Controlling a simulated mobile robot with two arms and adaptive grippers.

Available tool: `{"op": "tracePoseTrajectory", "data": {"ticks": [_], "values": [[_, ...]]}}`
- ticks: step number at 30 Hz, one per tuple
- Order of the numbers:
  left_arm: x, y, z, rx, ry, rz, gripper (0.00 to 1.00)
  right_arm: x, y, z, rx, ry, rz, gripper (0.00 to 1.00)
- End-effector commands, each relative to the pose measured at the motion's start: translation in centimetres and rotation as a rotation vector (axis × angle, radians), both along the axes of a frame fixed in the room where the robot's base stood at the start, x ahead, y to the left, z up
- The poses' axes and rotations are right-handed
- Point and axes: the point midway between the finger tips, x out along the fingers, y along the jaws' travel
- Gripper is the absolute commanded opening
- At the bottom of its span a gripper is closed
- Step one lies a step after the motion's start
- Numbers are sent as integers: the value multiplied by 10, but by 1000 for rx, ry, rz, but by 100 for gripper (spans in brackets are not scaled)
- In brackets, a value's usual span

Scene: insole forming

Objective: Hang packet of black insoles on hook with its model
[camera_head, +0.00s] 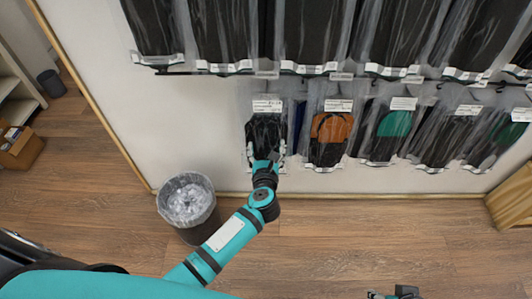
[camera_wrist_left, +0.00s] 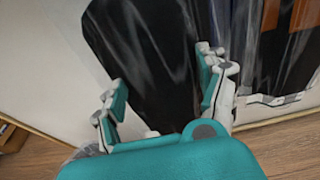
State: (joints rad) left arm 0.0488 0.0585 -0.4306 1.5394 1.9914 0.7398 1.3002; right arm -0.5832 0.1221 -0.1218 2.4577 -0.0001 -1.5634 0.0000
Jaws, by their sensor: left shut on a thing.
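The packet of black insoles (camera_head: 265,132) is upright in front of the white wall, at the left end of the lower row of packets. It has a white label at its top. My left gripper (camera_head: 266,160) is shut on its lower part. In the left wrist view the dark, shiny packet (camera_wrist_left: 150,60) lies between the fingers of the left gripper (camera_wrist_left: 162,95). Whether the packet's top sits on a hook cannot be told. My right gripper (camera_head: 395,293) shows only partly at the bottom edge, and its jaws cannot be read.
A packet with an orange insole (camera_head: 330,128) hangs just right of the black one, and a packet with a green insole (camera_head: 394,124) hangs further right. Large dark packets (camera_head: 312,30) hang above. A bin (camera_head: 188,200) with a clear liner stands on the floor at left.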

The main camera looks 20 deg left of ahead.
Motion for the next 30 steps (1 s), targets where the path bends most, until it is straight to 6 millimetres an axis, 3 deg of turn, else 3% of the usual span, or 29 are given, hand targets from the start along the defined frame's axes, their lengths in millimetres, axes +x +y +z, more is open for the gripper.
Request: {"op": "tracePoseTrajectory", "data": {"ticks": [15,30], "values": [[22,6,-7,0,0,0,40,0,-1,-2,-1,-8,-1,40],[25,7,-10,0,0,0,40,1,0,-3,4,-9,-4,40]]}}
